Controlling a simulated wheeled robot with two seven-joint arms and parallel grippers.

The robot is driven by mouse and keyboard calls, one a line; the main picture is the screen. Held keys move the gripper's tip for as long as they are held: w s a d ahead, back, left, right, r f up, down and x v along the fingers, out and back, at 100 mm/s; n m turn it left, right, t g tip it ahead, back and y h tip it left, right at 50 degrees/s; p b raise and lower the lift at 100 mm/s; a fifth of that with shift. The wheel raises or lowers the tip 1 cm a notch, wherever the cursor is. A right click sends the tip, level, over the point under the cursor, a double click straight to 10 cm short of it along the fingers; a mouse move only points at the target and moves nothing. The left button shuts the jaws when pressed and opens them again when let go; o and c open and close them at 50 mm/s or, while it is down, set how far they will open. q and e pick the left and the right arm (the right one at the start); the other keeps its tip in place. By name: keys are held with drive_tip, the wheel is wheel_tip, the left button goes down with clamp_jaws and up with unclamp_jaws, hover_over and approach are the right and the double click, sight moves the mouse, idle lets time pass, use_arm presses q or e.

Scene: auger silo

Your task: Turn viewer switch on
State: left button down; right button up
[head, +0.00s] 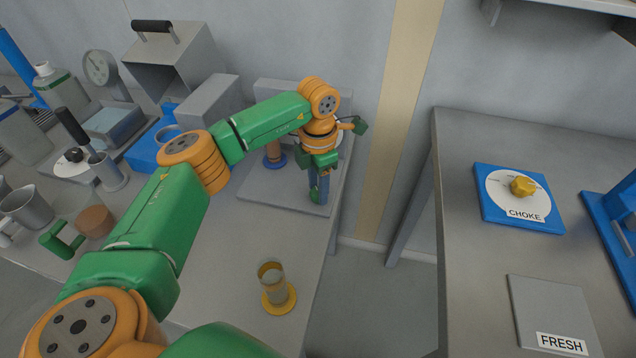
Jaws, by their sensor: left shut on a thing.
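A grey stand (258,188) with a flat base and an upright back panel stands at the right end of the left bench, and I take it to be the viewer. A brown tube with a blue foot (273,153) stands on its base. My left gripper (317,198) points down at the front right corner of this base. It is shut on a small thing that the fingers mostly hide. I cannot make out a switch or its position. My arm covers part of the back panel. My right gripper is not in view.
A clear cylinder with a yellow foot (277,293) stands near the bench's front edge. Jugs, bottles and a grey hood (172,58) crowd the left. A floor gap separates the right bench, which holds a blue CHOKE plate (552,222) and a FRESH pad (550,308).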

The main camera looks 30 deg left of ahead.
use_arm(q)
drive_tip(key=n+p, duration=0.1)
drive_tip(key=n, duration=0.4)
drive_tip(key=shift+r+n, duration=0.1)
drive_tip(key=shift+n, duration=0.2)
drive_tip(key=n+p, duration=0.1)
drive_tip(key=n, duration=0.4)
drive_tip(key=shift+n, duration=0.3)
drive_tip(key=shift+c, duration=2.1)
unclamp_jaws()
wheel_tip(320, 180, up, 7)
drive_tip(key=shift+b, duration=0.3)
